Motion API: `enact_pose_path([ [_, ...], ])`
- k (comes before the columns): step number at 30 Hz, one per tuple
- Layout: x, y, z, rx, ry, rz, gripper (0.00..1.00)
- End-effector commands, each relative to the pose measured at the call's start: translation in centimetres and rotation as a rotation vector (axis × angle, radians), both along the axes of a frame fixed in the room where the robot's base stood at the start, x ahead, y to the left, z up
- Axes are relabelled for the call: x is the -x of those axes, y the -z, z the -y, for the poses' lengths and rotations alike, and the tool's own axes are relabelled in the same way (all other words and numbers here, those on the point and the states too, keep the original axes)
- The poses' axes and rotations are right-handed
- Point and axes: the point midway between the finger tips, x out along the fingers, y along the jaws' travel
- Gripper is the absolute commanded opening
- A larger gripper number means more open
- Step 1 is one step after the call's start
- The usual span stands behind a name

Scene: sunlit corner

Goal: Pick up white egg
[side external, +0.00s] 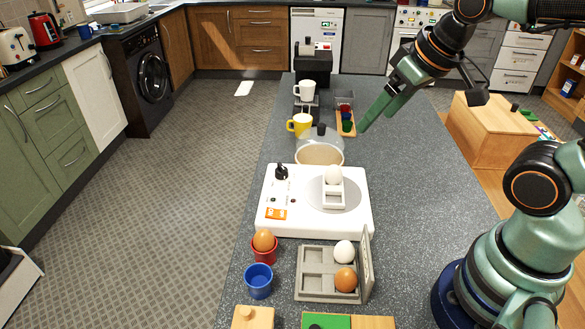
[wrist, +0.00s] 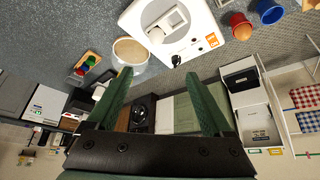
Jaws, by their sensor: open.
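One white egg (side external: 333,175) sits in a small white holder (side external: 333,198) on the white hotplate unit (side external: 315,226); it also shows in the wrist view (wrist: 157,35). A second white egg (side external: 344,250) lies in the back right cell of the open grey egg carton (side external: 313,284), behind a brown egg (side external: 345,279). My gripper (side external: 363,128) is open and empty, raised above the counter's far part, beyond the hotplate. In the wrist view its two green fingers (wrist: 160,74) are spread apart with nothing between them.
A red cup (side external: 264,254) with a brown egg and an empty blue cup (side external: 258,281) stand left of the carton. A yellow mug (side external: 300,124) and a tray of coloured pieces (side external: 345,122) are farther back. The counter's right side (side external: 420,190) is clear.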

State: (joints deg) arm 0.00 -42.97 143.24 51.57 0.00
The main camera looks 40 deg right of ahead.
Motion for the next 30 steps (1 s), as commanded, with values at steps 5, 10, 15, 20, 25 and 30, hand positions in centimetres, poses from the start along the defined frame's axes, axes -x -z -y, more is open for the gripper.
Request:
enact_pose_path([
  [5, 0.0, 0.0, 0.0, 0.000, 0.000, 0.000, 0.85],
  [10, 0.0, 0.0, 0.0, 0.000, 0.000, 0.000, 0.85],
  [15, 0.0, 0.0, 0.0, 0.000, 0.000, 0.000, 0.85],
  [20, -0.5, 0.0, 0.1, -0.029, 0.058, -0.026, 0.85],
  [25, -2.4, 0.2, 0.4, -0.129, 0.295, -0.122, 0.85],
  [30, -5.1, 1.3, 0.8, -0.232, 0.618, -0.234, 0.85],
])
